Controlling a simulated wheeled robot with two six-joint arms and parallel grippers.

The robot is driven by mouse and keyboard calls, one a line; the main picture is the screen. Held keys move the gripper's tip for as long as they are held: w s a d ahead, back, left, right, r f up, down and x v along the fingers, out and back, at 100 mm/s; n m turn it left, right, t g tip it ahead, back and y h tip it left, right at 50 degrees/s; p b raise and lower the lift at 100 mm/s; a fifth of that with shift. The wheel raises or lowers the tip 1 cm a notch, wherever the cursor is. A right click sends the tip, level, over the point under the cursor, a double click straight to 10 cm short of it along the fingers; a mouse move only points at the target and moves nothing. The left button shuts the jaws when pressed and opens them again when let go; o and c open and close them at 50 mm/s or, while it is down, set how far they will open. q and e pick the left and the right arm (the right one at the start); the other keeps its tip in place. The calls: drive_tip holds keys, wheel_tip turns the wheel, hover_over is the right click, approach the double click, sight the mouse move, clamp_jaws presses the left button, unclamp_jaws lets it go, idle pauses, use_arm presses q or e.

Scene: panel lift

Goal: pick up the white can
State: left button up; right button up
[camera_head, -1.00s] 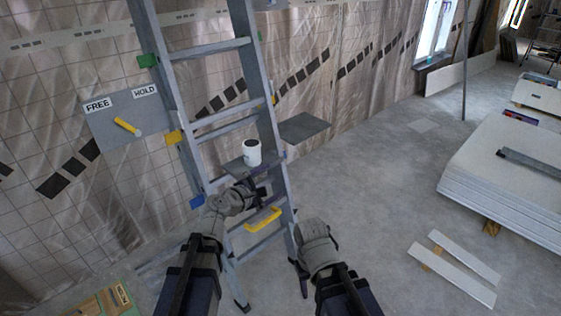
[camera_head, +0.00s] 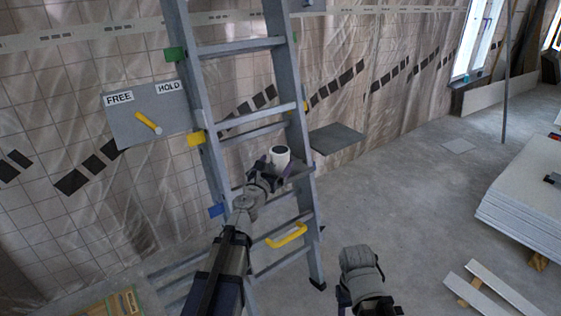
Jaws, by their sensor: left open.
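Whether the fingers touch the can cannot be told. My right arm's wrist (camera_head: 360,270) shows at the lower middle, away from the can. Its fingers are not clearly seen.
The ladder (camera_head: 207,110) stands close around the shelf, with a yellow handle (camera_head: 287,235) below. A grey board marked FREE and HOLD (camera_head: 130,120) carries a yellow lever. A grey plate (camera_head: 337,138) sits to the right. White panels (camera_head: 525,205) are stacked at right; the floor between is clear.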

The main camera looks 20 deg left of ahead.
use_arm(q)
drive_tip(key=w, duration=0.5)
drive_tip(key=shift+w, duration=0.1)
drive_tip(key=shift+c, duration=0.4)
drive_tip(key=c, duration=1.3)
